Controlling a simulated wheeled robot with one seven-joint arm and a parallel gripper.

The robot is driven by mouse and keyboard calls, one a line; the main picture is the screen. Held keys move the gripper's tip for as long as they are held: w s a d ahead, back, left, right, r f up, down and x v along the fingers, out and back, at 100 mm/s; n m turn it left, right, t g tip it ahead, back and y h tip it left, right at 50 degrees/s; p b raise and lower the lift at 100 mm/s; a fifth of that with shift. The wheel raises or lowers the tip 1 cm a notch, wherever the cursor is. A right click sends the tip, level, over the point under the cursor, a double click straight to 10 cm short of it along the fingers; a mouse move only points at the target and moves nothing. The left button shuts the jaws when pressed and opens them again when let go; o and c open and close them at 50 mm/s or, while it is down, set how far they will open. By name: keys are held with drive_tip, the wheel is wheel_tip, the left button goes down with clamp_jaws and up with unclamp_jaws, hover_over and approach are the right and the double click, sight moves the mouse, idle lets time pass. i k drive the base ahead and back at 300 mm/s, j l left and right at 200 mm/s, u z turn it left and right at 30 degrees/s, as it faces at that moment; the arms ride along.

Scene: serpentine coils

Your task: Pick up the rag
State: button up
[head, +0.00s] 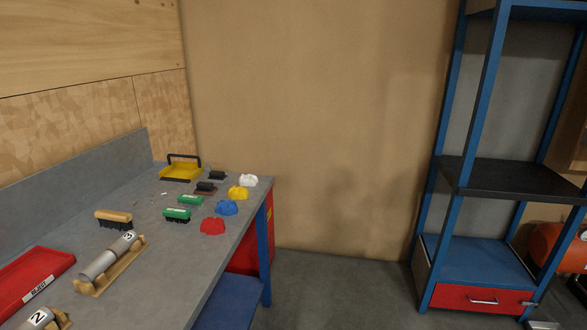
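Several small crumpled pieces that look like rags lie in a row along the right edge of the grey workbench (187,245). From far to near they are a white one (249,181), a yellow one (238,193), a blue one (227,208) and a red one (213,226). They lie apart from each other, uncovered. I cannot tell which one the task means. My gripper is not in view.
Left of the rags lie green brushes (177,214) and dark-topped brushes (206,188). Further left are a yellow tray (181,171), a wooden brush (113,217), a cylinder on a wooden stand (108,262) and a red tray (35,280). A blue shelf (470,262) stands right; floor between is clear.

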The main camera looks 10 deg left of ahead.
sight(248, 180)
drive_tip(key=i+u, duration=0.1)
drive_tip(key=i, duration=0.65)
drive_tip(key=i+l, duration=0.15)
drive_tip(key=i, duration=0.6)
drive_tip(key=i+u, duration=0.65)
drive_tip(key=u, duration=0.2)
drive_tip(key=i+l+u, duration=0.15)
drive_tip(key=i+u, duration=0.25)
drive_tip(key=i+l+u, duration=0.15)
drive_tip(key=u, duration=0.3)
